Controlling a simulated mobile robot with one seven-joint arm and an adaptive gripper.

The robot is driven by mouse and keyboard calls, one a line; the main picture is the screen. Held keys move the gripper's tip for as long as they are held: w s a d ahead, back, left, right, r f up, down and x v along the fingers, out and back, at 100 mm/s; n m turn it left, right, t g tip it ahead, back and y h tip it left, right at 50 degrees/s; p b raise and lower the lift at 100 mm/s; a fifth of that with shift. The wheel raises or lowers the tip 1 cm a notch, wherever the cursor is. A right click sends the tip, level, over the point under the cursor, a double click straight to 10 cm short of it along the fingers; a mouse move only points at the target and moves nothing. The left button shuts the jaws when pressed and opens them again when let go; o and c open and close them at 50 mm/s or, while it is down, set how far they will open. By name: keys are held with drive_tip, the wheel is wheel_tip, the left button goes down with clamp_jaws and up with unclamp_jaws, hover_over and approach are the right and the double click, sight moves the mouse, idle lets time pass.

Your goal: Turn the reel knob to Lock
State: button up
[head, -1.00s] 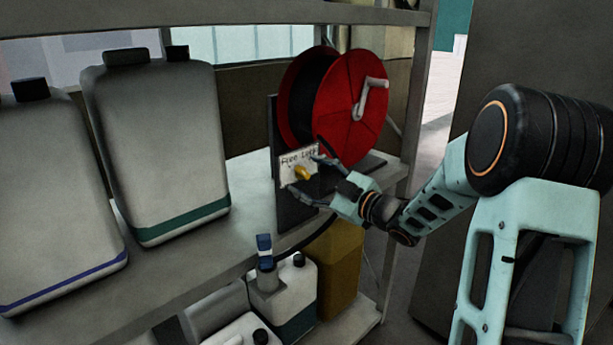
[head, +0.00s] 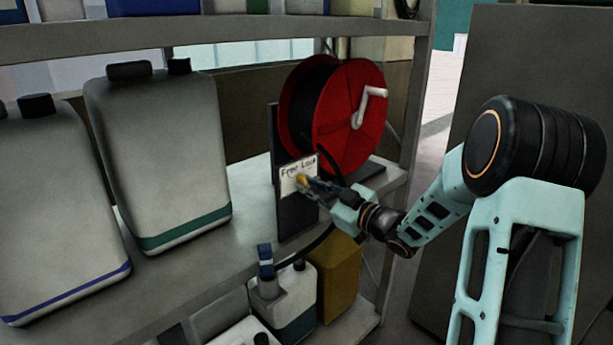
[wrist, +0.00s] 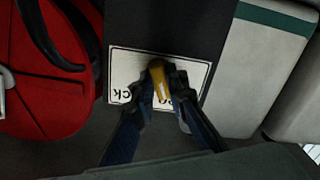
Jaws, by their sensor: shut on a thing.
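The reel (head: 350,115) has red flanges and a pale crank handle and stands on the shelf at the centre right. In front of it, a white label plate (head: 292,171) reading "Free" and "Lock" is fixed to a dark upright panel (head: 292,220). The yellow knob (wrist: 158,75) sits on the plate. My gripper (wrist: 163,88) is shut on the knob, one finger on each side. The fingers hide part of the label in the wrist view. In the head view the gripper (head: 306,184) reaches in from the right, and only a bit of yellow shows.
Large grey jugs (head: 160,150) stand on the shelf (head: 240,255) to the left. Smaller bottles (head: 295,300) and a yellow container (head: 338,275) are on the level below. A black hose curves beside the panel. A shelf post (head: 415,110) stands right of the reel.

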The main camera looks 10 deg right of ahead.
drive_tip(key=m+p, duration=0.4)
drive_tip(key=m, duration=0.1)
drive_tip(key=shift+d+r+p, duration=0.1)
drive_tip(key=shift+r+p, duration=0.15)
drive_tip(key=shift+p, duration=0.1)
drive_tip(key=m+p, duration=0.5)
drive_tip(key=m, duration=0.1)
drive_tip(key=shift+w+d+m+p, duration=0.1)
drive_tip(key=shift+m+p, duration=0.2)
drive_tip(key=shift+p, duration=0.1)
drive_tip(key=shift+f+m, duration=0.35)
drive_tip(key=shift+m, duration=0.05)
drive_tip(key=shift+m+b, duration=0.3)
drive_tip(key=o, duration=1.6)
drive_tip(key=shift+c, duration=0.2)
